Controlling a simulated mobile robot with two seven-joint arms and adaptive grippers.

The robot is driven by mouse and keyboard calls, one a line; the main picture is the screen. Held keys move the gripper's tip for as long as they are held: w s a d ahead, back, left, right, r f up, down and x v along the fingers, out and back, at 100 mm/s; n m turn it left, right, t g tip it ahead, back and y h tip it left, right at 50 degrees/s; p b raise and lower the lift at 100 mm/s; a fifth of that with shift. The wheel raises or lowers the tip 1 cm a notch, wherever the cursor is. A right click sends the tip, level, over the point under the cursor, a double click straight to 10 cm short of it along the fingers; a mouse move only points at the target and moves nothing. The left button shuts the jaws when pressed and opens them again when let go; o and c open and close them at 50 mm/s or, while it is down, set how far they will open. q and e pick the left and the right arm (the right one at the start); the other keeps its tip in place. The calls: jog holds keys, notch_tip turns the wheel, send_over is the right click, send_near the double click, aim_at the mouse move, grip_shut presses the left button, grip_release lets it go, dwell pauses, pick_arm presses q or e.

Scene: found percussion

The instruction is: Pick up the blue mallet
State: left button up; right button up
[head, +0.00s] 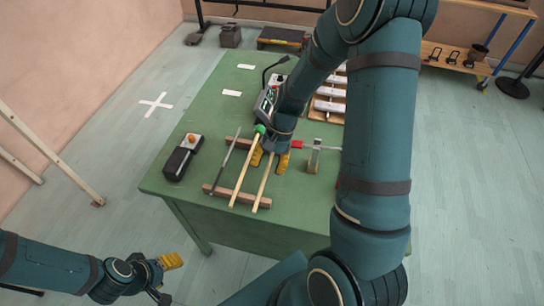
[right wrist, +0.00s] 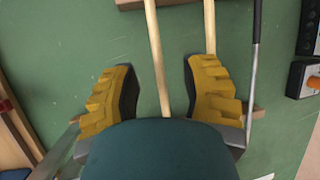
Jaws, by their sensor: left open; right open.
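No blue mallet head shows in either view. A wooden mallet stick (head: 265,186) lies on the rack on the green table, its head end hidden under my right gripper (head: 270,160). In the right wrist view this stick (right wrist: 156,50) runs between the two yellow fingers, which are open and apart from it on both sides. A green-headed mallet (head: 245,170) lies just left of it, and a thin grey rod (head: 224,165) further left. My left gripper (head: 165,279) is open and empty, low at the left, off the table.
The sticks rest across two wooden bars (head: 236,196). A black box with an orange button (head: 183,157) sits left. A grey device (head: 267,104), a bar instrument (head: 328,102) and a wooden block (head: 313,158) stand around my right arm. The table's front left is clear.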

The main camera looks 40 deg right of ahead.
aim_at(265, 177)
jog(key=x, duration=0.2)
jog(key=b+x, duration=0.1)
jog(key=x, duration=0.1)
jog(key=shift+s+a, duration=0.1)
jog(key=shift+s, duration=0.2)
grip_shut()
